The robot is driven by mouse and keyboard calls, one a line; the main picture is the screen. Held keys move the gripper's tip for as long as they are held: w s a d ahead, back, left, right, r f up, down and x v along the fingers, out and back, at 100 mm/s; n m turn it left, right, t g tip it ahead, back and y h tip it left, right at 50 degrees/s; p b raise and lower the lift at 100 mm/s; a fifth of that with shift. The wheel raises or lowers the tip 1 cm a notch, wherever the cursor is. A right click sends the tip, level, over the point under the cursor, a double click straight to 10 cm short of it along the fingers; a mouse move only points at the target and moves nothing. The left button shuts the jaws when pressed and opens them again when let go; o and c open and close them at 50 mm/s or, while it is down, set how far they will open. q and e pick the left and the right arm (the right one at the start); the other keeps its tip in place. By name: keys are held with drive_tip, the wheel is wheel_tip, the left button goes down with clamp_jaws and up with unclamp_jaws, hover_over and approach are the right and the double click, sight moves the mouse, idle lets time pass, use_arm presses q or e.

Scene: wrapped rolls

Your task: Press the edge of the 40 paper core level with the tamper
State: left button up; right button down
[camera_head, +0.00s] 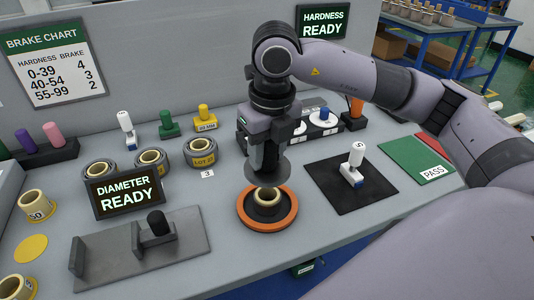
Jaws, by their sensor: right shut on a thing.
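My right gripper (266,153) reaches down from the top centre and is shut on the tamper. The tamper's grey round plate (266,178) shows below the fingers, and its handle is mostly hidden between them. Just below the plate, a tan paper core (267,196) stands upright inside a dark roll on an orange ring (287,218). The plate overlaps the core's far edge in the picture. I cannot tell whether they touch. No number is readable on this core. My left gripper is not in view.
A diameter display (124,194) and a grey gauge (111,262) stand at left, near a core marked 50 (37,206). Several wrapped rolls (201,153) stand behind. A white-handled stamp (354,165) stands on a black mat (376,189) at right, beside a green PASS mat (416,159).

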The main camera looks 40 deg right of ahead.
drive_tip(key=shift+r, duration=0.65)
drive_tip(key=shift+r+p, duration=1.85)
drive_tip(key=shift+r, duration=0.65)
